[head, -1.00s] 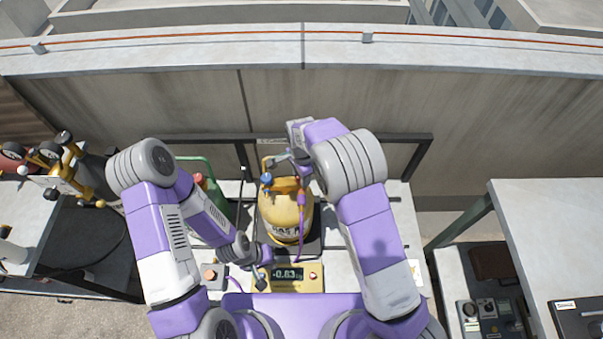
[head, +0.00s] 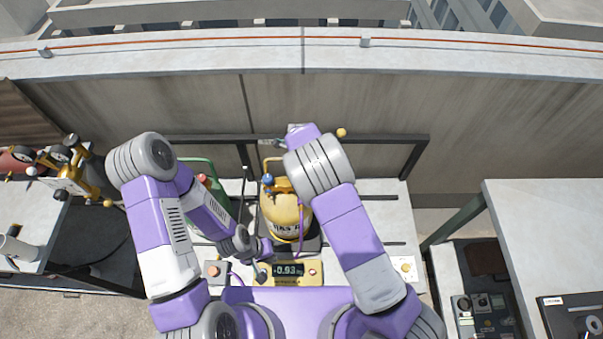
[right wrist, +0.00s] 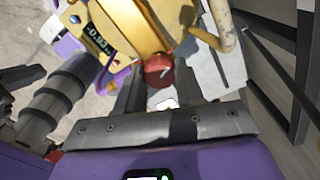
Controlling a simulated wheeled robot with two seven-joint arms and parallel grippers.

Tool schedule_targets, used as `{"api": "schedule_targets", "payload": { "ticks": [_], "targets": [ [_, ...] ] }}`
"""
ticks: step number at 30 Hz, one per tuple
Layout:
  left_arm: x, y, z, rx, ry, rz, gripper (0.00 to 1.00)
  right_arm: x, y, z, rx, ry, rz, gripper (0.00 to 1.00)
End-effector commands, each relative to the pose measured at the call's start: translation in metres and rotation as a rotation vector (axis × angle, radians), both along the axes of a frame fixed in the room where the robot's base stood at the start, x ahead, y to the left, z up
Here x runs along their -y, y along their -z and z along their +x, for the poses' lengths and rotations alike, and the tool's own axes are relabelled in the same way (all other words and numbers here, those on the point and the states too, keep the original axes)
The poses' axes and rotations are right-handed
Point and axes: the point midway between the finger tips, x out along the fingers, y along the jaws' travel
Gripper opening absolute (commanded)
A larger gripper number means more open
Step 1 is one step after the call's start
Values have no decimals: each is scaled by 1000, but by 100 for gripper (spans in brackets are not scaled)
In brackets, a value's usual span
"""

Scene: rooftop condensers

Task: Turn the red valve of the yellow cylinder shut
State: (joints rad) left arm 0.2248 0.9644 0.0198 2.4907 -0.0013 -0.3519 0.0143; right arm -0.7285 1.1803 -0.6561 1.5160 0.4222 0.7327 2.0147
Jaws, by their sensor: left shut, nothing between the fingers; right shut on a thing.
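The yellow cylinder (head: 284,218) stands upright at the middle of the bench, a blue valve (head: 267,180) on its top left. Its red valve (right wrist: 157,72) shows in the right wrist view between the fingers of my right gripper (right wrist: 163,88), which is shut on it. In the head view my right arm hides that gripper and the red valve.
A yellow display box (head: 290,272) sits in front of the cylinder. A green cylinder (head: 200,172) is partly hidden behind my left arm. A gauge manifold (head: 68,175) stands at the far left. A purple hose (head: 301,228) hangs beside the yellow cylinder. A parapet wall closes the back.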

Motion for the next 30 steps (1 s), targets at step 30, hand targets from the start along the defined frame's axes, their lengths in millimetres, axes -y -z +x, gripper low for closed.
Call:
{"api": "schedule_targets", "payload": {
  "ticks": [30],
  "targets": [
    [0,-20,0,0,0,0,0,0,0,0,1,420,1,7]
  ]
}}
